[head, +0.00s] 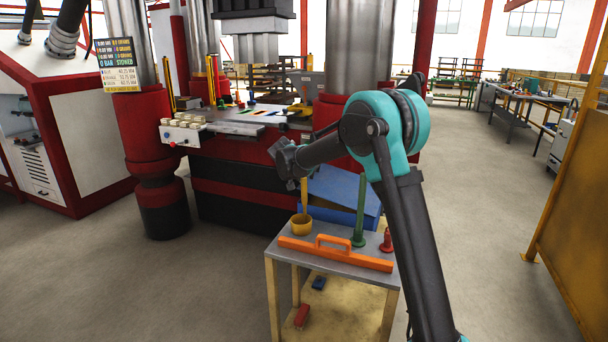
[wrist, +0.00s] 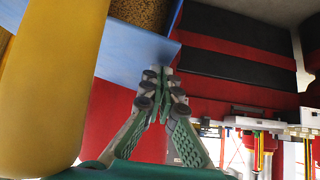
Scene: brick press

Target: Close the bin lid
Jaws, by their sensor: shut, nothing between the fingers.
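The blue bin (head: 340,214) stands behind the small table, against the press. A lighter blue sloping panel (head: 345,187) shows at its top; I cannot tell for certain whether it is the lid. In the wrist view, a blue panel (wrist: 125,48) borders an opening with brown grainy material (wrist: 145,10), so the bin is at least partly open. My gripper (head: 280,153) is above and left of the bin in the head view. In the wrist view its fingers (wrist: 163,76) are shut and empty, with the tips close to the blue panel's edge; contact cannot be told.
The small table (head: 283,257) holds a yellow ladle (head: 301,226), an orange float (head: 335,253), a green tool (head: 359,222) and a red piece (head: 387,241). A yellow object (wrist: 45,85) is close to the wrist camera. The floor at right (head: 490,240) is clear.

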